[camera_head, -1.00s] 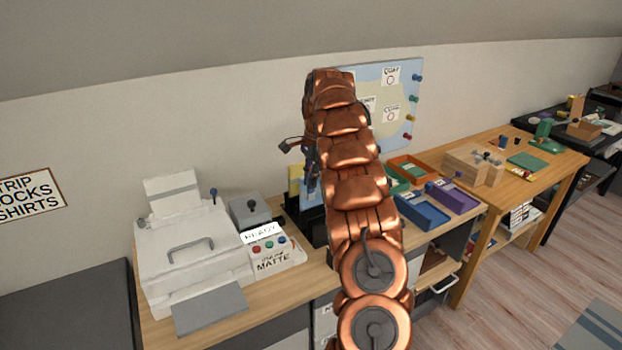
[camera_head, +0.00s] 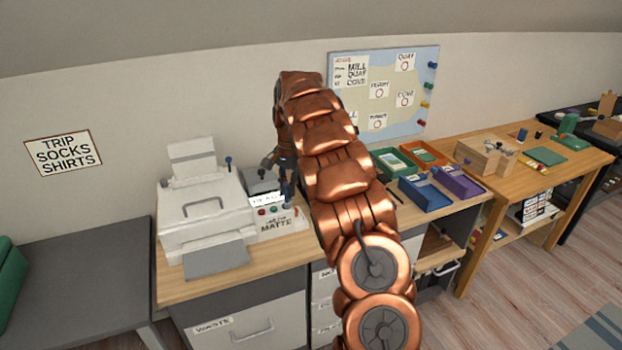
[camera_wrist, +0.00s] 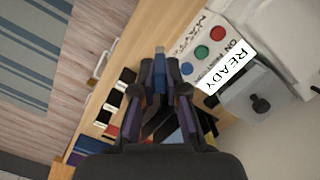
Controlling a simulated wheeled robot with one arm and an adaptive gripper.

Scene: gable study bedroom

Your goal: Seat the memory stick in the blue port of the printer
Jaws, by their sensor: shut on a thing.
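The white printer (camera_head: 205,205) stands on the wooden desk, with a panel (camera_head: 290,232) at its right side. In the wrist view the panel (camera_wrist: 190,45) has a red, a green and a blue round spot (camera_wrist: 186,68) and a lit READY display (camera_wrist: 231,68). Whether the blue spot is a port is too small to tell. My gripper (camera_wrist: 160,92) is shut on a small blue thing (camera_wrist: 159,62), apparently the memory stick, mostly hidden between the fingers. In the head view my gripper (camera_head: 288,190) hangs by the panel's right part, partly hidden by my arm.
A grey box with a dark knob (camera_wrist: 261,103) stands behind the panel. Blue (camera_head: 424,194) and purple (camera_head: 458,183) trays lie to the right on the desk. A map board (camera_head: 385,92) is on the wall. A grey bench (camera_head: 80,270) stands left of the desk.

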